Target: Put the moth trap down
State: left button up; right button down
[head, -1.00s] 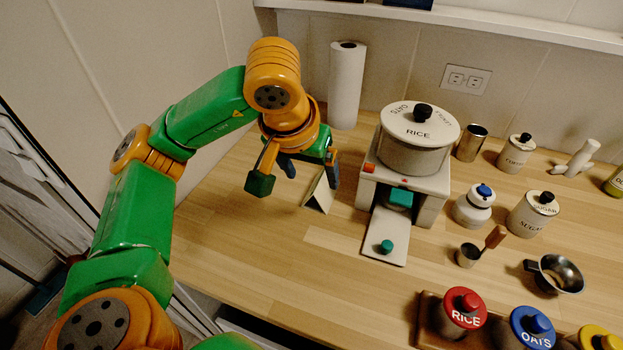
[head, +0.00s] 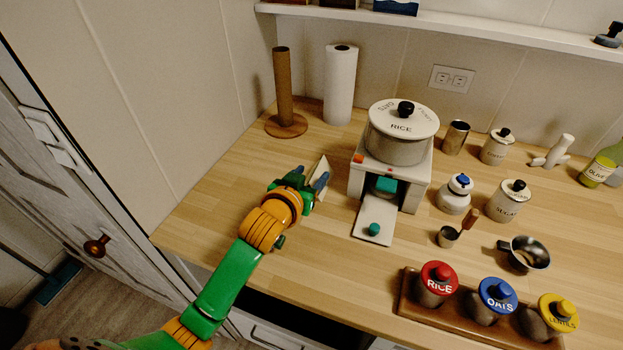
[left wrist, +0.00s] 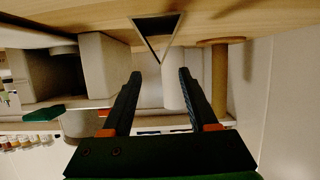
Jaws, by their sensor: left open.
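The moth trap is a small pale folded card with a triangular, tent-like shape. In the head view the trap (head: 322,167) stands on the wooden counter, left of the rice dispenser, partly hidden by my left gripper. In the left wrist view, which is upside down, the trap (left wrist: 155,32) shows its dark triangular open end, with its base on the counter. My left gripper (head: 318,184) is low over the counter in front of the trap. Its two fingers (left wrist: 160,75) are spread, with nothing held between them; the trap lies just beyond the tips. My right gripper is out of view.
The rice dispenser (head: 353,188) stands right of the trap. A paper towel roll (head: 340,85) and a brown upright holder (head: 284,90) stand behind. A tray of lidded jars (head: 405,305) is at front right. The counter's left part is clear.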

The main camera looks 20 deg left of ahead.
aim_at(317, 169)
pick_arm(q)
jog(key=x, duration=0.5)
jog(key=shift+w+f, duration=0.1)
jog(key=shift+f, duration=0.15)
grip_shut()
jog(key=shift+r, duration=0.1)
